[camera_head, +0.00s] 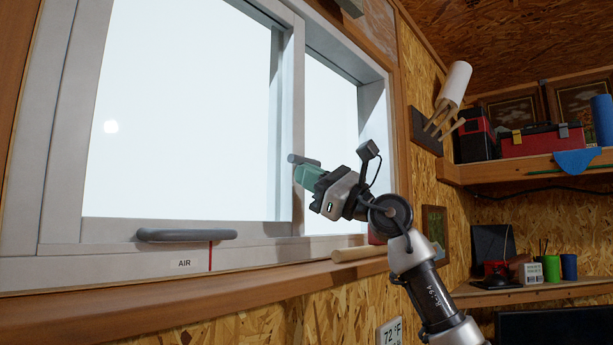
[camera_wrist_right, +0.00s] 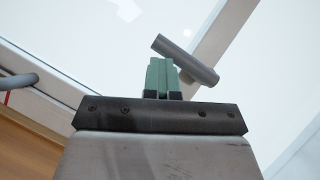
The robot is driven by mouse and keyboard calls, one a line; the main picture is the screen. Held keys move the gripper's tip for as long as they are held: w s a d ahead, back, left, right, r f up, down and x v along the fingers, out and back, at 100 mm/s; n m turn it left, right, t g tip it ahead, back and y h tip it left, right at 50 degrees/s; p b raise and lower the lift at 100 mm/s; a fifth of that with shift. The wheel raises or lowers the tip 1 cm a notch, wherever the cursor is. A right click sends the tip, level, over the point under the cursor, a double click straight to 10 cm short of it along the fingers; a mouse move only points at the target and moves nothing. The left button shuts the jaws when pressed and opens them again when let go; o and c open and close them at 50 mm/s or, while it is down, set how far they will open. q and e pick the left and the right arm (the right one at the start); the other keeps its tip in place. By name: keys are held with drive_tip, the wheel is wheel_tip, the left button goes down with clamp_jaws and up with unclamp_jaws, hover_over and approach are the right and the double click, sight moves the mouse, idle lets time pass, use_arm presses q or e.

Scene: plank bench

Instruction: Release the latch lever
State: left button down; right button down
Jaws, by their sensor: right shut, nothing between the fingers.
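The latch lever (camera_head: 303,160) is a short grey bar on the upright frame member between the two window panes. In the wrist view the lever (camera_wrist_right: 185,58) runs at a slant, from upper left to lower right, just beyond my fingertips. My right gripper (camera_head: 309,175) has green fingers and is right beside the lever, just below it in the head view. In the wrist view its fingers (camera_wrist_right: 159,72) are shut together with nothing between them. I cannot tell whether they touch the lever. My left gripper is not in view.
A grey handle (camera_head: 187,235) is on the lower window frame, above a label reading AIR and a red line. A wooden sill (camera_head: 190,301) runs below, with a pale rolled object (camera_head: 358,253) on it. Shelves with toolboxes (camera_head: 541,140) are at the right.

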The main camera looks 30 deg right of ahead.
drive_tip(key=shift+s+r, duration=0.1)
drive_tip(key=s+d+f+b, duration=0.3)
drive_tip(key=s+f+b, duration=0.5)
drive_tip(key=f, duration=0.1)
drive_tip(key=shift+s+f, duration=0.15)
drive_tip(key=shift+f, duration=0.2)
idle(0.6)
